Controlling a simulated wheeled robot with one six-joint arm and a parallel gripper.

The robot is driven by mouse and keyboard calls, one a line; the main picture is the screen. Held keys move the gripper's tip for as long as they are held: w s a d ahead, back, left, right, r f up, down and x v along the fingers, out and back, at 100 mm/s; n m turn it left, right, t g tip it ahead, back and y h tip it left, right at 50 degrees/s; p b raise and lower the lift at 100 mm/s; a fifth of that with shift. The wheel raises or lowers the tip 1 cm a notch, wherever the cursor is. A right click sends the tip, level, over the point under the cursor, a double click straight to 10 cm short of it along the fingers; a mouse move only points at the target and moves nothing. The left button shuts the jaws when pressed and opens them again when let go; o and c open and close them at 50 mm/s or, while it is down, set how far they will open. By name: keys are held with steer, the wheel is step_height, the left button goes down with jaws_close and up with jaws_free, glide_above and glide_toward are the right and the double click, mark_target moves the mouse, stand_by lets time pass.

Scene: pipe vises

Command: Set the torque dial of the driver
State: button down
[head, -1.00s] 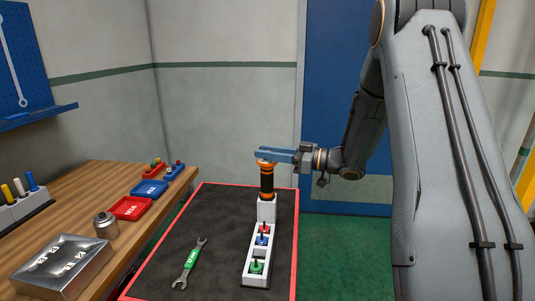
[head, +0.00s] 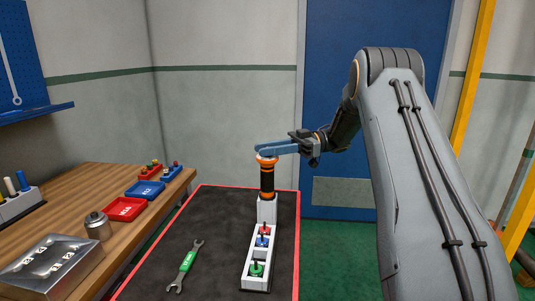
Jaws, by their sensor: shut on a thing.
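The driver (head: 267,180), black with orange bands, stands upright in the far end of a white holder (head: 267,209) on the dark mat. Its orange top end (head: 267,159) looks like the dial; no marks on it can be read. My gripper (head: 266,150), with blue fingers, reaches in from the right at the driver's top and is shut on it. The fingers hide part of the top. Red (head: 264,230), blue (head: 262,241) and green (head: 257,269) bits stand in the holder in front of the driver.
A wrench (head: 186,266) with a green grip lies on the red-edged mat, left of the holder. The wooden bench (head: 95,190) at left carries a red tray (head: 125,209), a blue tray (head: 146,191), a metal can (head: 98,226) and a metal box (head: 55,268).

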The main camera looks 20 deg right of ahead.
steer(key=shift+g, duration=0.3)
steer(key=c, duration=1.5)
jaws_free()
steer(key=shift+r, duration=0.15)
step_height(320, 180, up, 8)
steer(key=shift+s+r+p, duration=0.1)
steer(key=shift+r+p, duration=0.1)
steer(key=shift+p, duration=0.25)
steer(key=shift+r+p, duration=0.7)
steer(key=shift+p, duration=0.1)
